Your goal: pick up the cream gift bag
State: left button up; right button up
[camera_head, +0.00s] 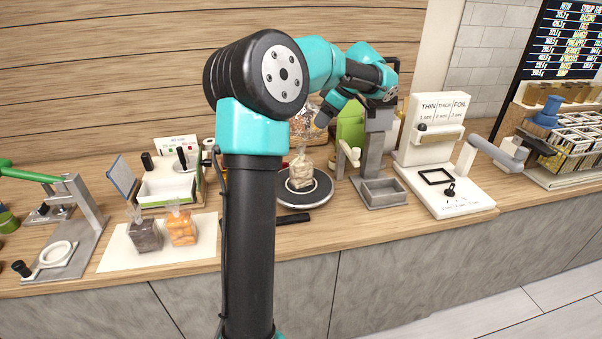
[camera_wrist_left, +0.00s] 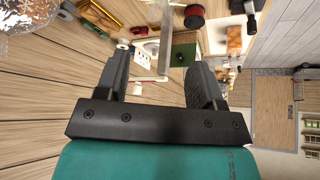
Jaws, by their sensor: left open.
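No plain cream gift bag shows clearly. A clear bag with pale cream contents (camera_head: 301,170) stands upright on a round black scale (camera_head: 318,191) in the head view. A bright green upright thing (camera_head: 350,126) stands behind it to the right, with a cream-coloured edge beside it, partly hidden by my arm. My left gripper (camera_head: 324,116) is above and right of the clear bag, apart from it. In the left wrist view its two fingers (camera_wrist_left: 158,58) are spread with nothing held between them. My right gripper is not in view.
Two filled clear bags, one dark (camera_head: 145,235) and one orange (camera_head: 181,229), stand on a white mat (camera_head: 120,254) at left. A grey metal stand (camera_head: 382,192) and a white sealer marked thin, thick, foil (camera_head: 432,145) are at right. Bare counter shows at front.

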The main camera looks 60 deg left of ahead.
aim_at(302, 145)
pick_arm(q)
jog(key=x, duration=1)
jog(key=shift+a+f, duration=0.15)
jog(key=shift+f, duration=0.05)
jog(key=shift+s+x, duration=0.2)
jog(key=shift+x, duration=2.45)
jog(key=shift+a+r, duration=0.1)
jog(key=shift+r, duration=0.05)
grip_shut()
